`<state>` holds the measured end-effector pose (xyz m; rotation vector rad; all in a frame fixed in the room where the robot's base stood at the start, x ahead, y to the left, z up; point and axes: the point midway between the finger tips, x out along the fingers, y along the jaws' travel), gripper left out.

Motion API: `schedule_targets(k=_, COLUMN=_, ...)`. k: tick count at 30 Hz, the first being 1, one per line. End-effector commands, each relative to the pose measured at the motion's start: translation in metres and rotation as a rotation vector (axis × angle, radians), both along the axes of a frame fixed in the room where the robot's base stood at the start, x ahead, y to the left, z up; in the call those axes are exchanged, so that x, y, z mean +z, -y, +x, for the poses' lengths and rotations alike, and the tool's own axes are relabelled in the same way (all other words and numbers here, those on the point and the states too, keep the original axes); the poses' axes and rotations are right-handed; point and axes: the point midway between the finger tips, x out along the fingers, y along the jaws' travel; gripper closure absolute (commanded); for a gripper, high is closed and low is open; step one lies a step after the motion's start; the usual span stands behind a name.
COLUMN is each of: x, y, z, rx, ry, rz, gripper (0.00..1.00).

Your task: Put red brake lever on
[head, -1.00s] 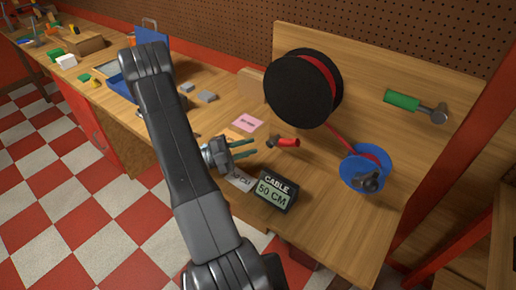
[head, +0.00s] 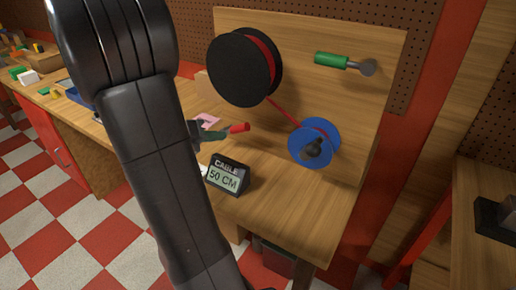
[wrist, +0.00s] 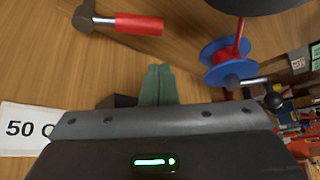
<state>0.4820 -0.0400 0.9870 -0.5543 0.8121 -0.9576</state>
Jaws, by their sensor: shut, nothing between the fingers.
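The red brake lever (head: 239,127) has a red grip and sits on the bench below the black reel. In the wrist view its red grip (wrist: 139,25) joins a dark head at upper left. My gripper (head: 215,137) has its green fingers together, close beside the lever in the head view. In the wrist view the closed fingertips (wrist: 158,71) are below the red grip and apart from it in the picture, with nothing between them. The lever's dark head is hidden in the head view.
A black reel (head: 236,78) feeds red cable to a blue reel (head: 297,150) with a crank. A green-handled lever (head: 331,60) is on the board. A display (head: 226,176) reading "50 CM" stands at the bench front. My arm covers much of the left.

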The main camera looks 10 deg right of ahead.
Motion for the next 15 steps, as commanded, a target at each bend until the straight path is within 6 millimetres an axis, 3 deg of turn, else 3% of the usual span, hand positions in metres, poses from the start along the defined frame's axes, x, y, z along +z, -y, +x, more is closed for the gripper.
schedule_targets(k=8, x=0.002, y=-0.002, z=0.000, rx=0.020, ry=0.074, rz=0.058, gripper=1.00)
schedule_targets(k=15, x=-0.009, y=0.022, z=0.010, rx=0.015, ry=0.071, rz=0.058, gripper=1.00)
